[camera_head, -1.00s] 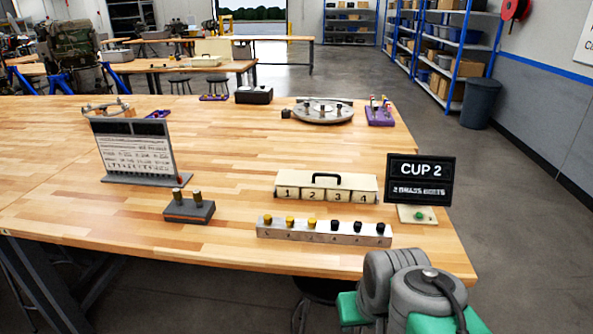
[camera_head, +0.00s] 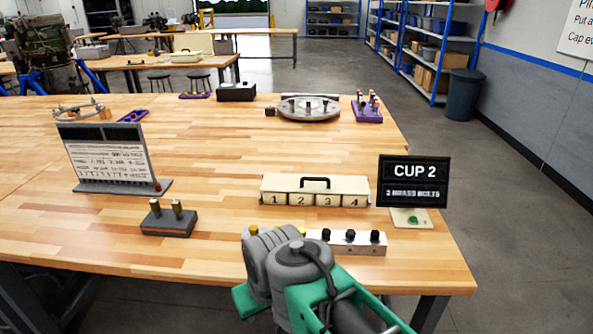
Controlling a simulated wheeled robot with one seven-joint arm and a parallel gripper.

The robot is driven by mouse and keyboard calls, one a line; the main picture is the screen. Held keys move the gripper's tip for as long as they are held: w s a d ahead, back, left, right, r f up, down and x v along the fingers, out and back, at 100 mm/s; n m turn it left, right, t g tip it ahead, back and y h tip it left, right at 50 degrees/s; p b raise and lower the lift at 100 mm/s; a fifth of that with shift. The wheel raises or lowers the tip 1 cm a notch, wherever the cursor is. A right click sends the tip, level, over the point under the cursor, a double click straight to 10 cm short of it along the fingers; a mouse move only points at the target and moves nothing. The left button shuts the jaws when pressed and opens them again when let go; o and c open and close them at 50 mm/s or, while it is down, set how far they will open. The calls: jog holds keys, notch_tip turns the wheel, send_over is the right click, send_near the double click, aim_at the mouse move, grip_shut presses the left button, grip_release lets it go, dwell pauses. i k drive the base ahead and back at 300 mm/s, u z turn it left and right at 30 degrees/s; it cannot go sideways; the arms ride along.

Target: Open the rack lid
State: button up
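The rack (camera_head: 312,199) is a cream box with its front marked 1 to 4, standing on the wooden table. Its lid (camera_head: 345,183) is down, with a black handle (camera_head: 315,180) on top. My arm reaches in from the lower right, in front of the table. Its grey and green links cover the left part of the metal strip in front of the rack. My gripper's fingers do not show, so I cannot see whether they are open or shut.
A metal strip (camera_head: 367,243) with black and yellow knobs lies in front of the rack. A "CUP 2" sign (camera_head: 414,181) stands right of it. A dark block with two brass bolts (camera_head: 168,221) and an upright board (camera_head: 106,158) are left.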

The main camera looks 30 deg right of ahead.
aim_at(272, 182)
jog(key=z, duration=0.5)
jog(key=i, duration=1.05)
jog(key=z, duration=0.2)
